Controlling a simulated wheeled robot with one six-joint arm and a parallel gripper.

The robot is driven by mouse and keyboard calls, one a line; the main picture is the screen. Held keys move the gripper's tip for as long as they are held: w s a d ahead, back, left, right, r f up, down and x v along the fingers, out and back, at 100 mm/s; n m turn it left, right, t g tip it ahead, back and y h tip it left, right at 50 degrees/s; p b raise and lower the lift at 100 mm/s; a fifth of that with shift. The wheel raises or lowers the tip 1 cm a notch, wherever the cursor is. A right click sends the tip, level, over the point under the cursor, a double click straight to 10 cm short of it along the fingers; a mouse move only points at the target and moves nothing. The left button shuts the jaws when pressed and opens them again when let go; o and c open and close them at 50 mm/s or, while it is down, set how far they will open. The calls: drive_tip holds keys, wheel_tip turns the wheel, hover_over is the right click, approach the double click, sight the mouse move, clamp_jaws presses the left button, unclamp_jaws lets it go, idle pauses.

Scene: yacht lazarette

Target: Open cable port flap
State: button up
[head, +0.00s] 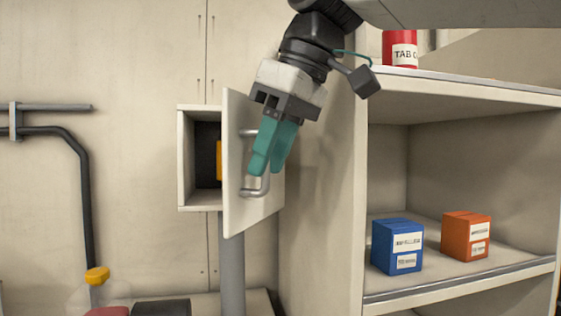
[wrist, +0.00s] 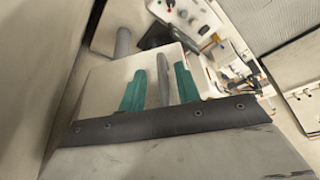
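The flap (head: 237,185) is a pale door with a grey metal bar handle (head: 262,189) on a small wall box (head: 186,158). It stands partly open, swung outward, and shows the dark inside with a yellow-orange thing (head: 219,160) partly hidden behind the flap. My gripper (head: 266,169) has teal fingers pointing down at the handle. In the wrist view the handle (wrist: 165,90) runs between the two fingers of my gripper (wrist: 160,70). A gap shows on its left side, and the right finger is close to it. The fingers are apart.
A shelf unit (head: 385,182) on the right holds a blue box (head: 397,247), an orange box (head: 466,236) and, on top, a red can (head: 399,50). A grey post (head: 232,270) stands under the wall box. A dark pipe (head: 80,170) and a yellow-capped jug (head: 97,276) are at left.

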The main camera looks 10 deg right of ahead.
drive_tip(key=v, duration=0.6)
drive_tip(key=shift+r, duration=0.2)
